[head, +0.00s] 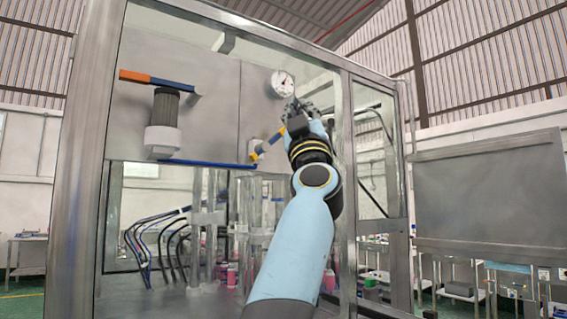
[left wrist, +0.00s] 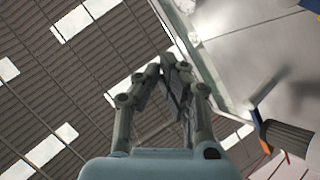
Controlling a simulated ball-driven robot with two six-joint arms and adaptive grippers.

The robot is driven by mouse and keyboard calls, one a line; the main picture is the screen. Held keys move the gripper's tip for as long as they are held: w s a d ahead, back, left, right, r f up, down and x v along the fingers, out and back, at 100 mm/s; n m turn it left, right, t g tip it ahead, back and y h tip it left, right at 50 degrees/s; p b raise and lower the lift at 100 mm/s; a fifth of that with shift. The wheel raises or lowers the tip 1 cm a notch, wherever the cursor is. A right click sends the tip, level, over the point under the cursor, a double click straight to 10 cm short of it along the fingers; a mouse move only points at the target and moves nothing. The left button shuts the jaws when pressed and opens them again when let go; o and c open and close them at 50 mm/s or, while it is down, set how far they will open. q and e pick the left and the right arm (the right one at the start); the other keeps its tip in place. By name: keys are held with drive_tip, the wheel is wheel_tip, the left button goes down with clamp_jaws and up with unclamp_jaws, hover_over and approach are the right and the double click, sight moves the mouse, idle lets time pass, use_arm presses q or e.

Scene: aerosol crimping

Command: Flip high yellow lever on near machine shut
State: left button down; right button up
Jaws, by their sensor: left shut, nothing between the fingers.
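The yellow lever (head: 268,144) sits high on the near machine's grey panel, slanting up to the right from a small fitting. My left gripper (head: 297,107) is just above and right of it, below the gauge. I cannot tell whether the gripper touches the lever; the wrist partly covers the area beside it. In the left wrist view my left gripper (left wrist: 176,72) has its fingers together with nothing between them. The lever cannot be made out clearly there. My right gripper is in neither view.
A round white gauge (head: 283,84) sits just above the gripper. An orange and blue handle (head: 150,79) tops a dark filter (head: 164,106) on the left. A metal frame post (head: 346,170) stands close right of my arm. Clear tubes (head: 256,215) stand below.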

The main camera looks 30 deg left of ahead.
use_arm(q)
drive_tip(key=a+r+n+g+y, duration=0.4)
drive_tip(key=a+r+n+g, duration=0.25)
drive_tip(key=n+g, duration=0.45)
drive_tip(key=r+m+g+h+p, duration=0.1)
drive_tip(key=m+g+h+p, duration=0.3)
drive_tip(key=h, duration=0.4)
hover_over(275, 137)
drive_tip(key=s, duration=0.2)
drive_tip(key=t, duration=0.1)
drive_tip(key=shift+m, duration=0.3)
drive_tip(key=w+d+f, duration=0.1)
drive_tip(key=w+d+f+p, duration=0.1)
drive_tip(key=w+f, duration=0.1)
drive_tip(key=shift+f, duration=0.15)
drive_tip(key=shift+s+a, duration=0.1)
